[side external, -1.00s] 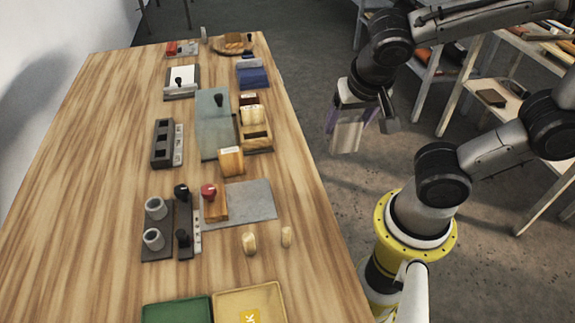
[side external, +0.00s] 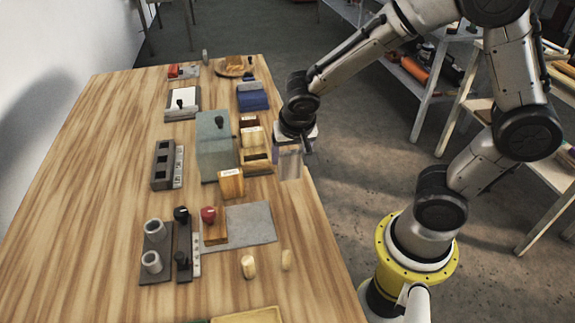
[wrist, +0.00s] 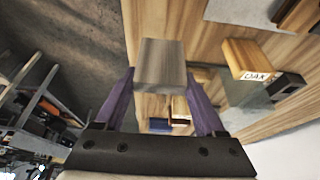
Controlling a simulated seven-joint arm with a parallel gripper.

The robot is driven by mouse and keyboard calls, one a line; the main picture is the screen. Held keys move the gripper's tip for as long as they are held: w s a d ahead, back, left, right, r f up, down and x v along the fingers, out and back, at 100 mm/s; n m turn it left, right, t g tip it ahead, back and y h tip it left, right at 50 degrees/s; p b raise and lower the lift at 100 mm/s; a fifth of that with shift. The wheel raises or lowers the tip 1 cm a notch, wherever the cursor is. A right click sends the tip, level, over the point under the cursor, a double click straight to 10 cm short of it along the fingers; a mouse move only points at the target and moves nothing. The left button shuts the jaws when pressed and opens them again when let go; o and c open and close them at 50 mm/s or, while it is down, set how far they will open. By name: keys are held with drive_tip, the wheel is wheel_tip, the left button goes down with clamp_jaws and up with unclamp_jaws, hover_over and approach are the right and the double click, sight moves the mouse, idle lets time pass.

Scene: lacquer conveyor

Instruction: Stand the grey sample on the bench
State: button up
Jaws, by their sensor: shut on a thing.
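The grey sample is a plain grey block (wrist: 162,65), held between the purple fingers of my gripper (wrist: 161,78) in the wrist view. In the side external view my gripper (side external: 289,152) hangs at the right edge of the wooden bench (side external: 95,200), right of the wooden blocks. The sample shows there as a pale block (side external: 291,166) under the wrist, partly hidden by the fingers. It appears to be above the bench, but its exact height cannot be told.
A rack with grey cups (side external: 154,262) and a dark slotted block (side external: 163,165) are further left. The bench's left side is clear.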

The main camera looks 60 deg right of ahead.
sight(287, 167)
drive_tip(key=shift+w+f, duration=0.2)
drive_tip(key=shift+f, duration=0.8)
drive_tip(key=shift+w+f, duration=0.2)
drive_tip(key=shift+f, duration=0.75)
drive_tip(key=shift+f, duration=0.2)
drive_tip(key=o, duration=1.3)
drive_tip(key=shift+o, duration=0.2)
drive_tip(key=v, duration=1.2)
drive_tip(key=s+r+n+t+y, duration=0.1)
drive_tip(key=s+r+n, duration=0.2)
drive_tip(key=s, duration=0.3)
drive_tip(key=s+d+r+n+t+y, duration=0.1)
drive_tip(key=s+r+n+y, duration=0.1)
drive_tip(key=s+n, duration=0.4)
drive_tip(key=shift+s+d+r, duration=0.3)
drive_tip(key=shift+s+r, duration=0.3)
drive_tip(key=shift+r, duration=0.2)
